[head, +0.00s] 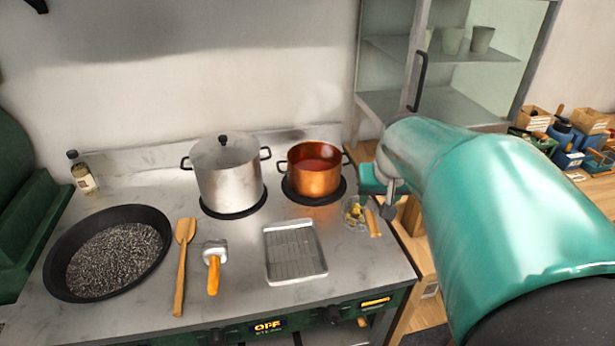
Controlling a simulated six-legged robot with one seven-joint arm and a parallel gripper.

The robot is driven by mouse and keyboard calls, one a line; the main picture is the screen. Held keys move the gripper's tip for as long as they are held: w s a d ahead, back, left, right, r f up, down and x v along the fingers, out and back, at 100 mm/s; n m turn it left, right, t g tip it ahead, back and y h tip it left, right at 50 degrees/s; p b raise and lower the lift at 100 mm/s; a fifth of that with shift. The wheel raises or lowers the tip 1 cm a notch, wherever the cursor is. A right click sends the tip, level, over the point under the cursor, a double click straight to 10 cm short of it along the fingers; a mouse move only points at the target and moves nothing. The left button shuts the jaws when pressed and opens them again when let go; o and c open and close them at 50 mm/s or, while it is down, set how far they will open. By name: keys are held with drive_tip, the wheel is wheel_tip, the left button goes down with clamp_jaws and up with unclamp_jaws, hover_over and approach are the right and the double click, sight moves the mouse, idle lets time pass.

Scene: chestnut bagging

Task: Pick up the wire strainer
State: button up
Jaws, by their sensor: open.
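What looks like the wire strainer (355,209) lies at the right end of the steel counter, with a short wooden handle (374,223) pointing toward the front. Small yellowish pieces show in or under its round bowl; I cannot tell which. My gripper (380,197) is open, just right of and behind the strainer, near the counter's right edge. I cannot tell its height above the counter or whether it touches the strainer. My teal arm hides much of the area to the right.
A copper pot (314,180) stands on a burner close behind the strainer, with a lidded steel pot (228,185) left of it. A rack tray (294,280), wooden-handled tool (213,272), wooden spoon (181,260) and black pan (60,272) lie leftward. A glass-fronted cabinet (421,80) stands behind.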

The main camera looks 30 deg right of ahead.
sight(370, 214)
drive_tip(key=x, duration=0.7)
drive_tip(key=shift+w+a+f, duration=0.15)
drive_tip(key=shift+w+f, duration=0.05)
drive_tip(key=x, duration=0.4)
drive_tip(key=shift+w+d+f, duration=0.1)
drive_tip(key=shift+d+f, duration=0.15)
drive_tip(key=shift+d, duration=0.1)
drive_tip(key=shift+w+d+f, duration=0.1)
drive_tip(key=shift+w+f, duration=0.15)
drive_tip(key=shift+f, duration=0.3)
clamp_jaws()
drive_tip(key=shift+r, duration=0.1)
